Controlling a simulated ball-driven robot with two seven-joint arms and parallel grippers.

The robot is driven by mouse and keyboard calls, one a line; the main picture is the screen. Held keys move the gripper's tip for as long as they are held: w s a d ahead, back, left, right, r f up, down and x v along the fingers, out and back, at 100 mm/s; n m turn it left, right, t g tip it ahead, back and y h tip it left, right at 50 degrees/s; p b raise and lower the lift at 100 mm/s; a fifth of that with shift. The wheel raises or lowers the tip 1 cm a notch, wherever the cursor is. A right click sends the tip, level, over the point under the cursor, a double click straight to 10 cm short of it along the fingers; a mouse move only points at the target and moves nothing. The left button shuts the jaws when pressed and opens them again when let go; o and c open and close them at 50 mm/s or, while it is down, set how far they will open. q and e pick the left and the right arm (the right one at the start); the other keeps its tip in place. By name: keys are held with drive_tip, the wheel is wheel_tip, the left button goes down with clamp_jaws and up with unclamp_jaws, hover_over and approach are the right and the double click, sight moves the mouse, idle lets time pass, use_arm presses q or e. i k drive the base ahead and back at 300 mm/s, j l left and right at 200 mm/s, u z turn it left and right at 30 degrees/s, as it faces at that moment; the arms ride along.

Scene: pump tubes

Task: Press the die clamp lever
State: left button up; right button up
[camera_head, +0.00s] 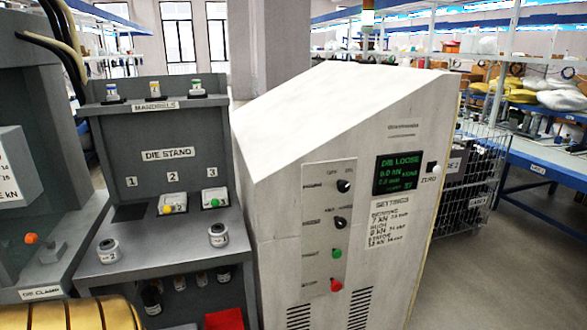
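The label DIE CLAMP (40,293) is on the grey machine's front ledge at the left edge. An orange knob (31,238) stands above and a little behind that label, and it looks like the end of the die clamp lever. The lever's arm and its angle are hard to make out. The green display (398,173) on the white cabinet reads DIE LOOSE and 0.0 kN.
The grey die stand (165,245) stands right of the machine, with small dies and pots on it. The white control cabinet (300,130) stands right of it. Open floor (500,275) shows at right.

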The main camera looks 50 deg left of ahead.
sight(31, 237)
drive_tip(key=u, duration=3.15)
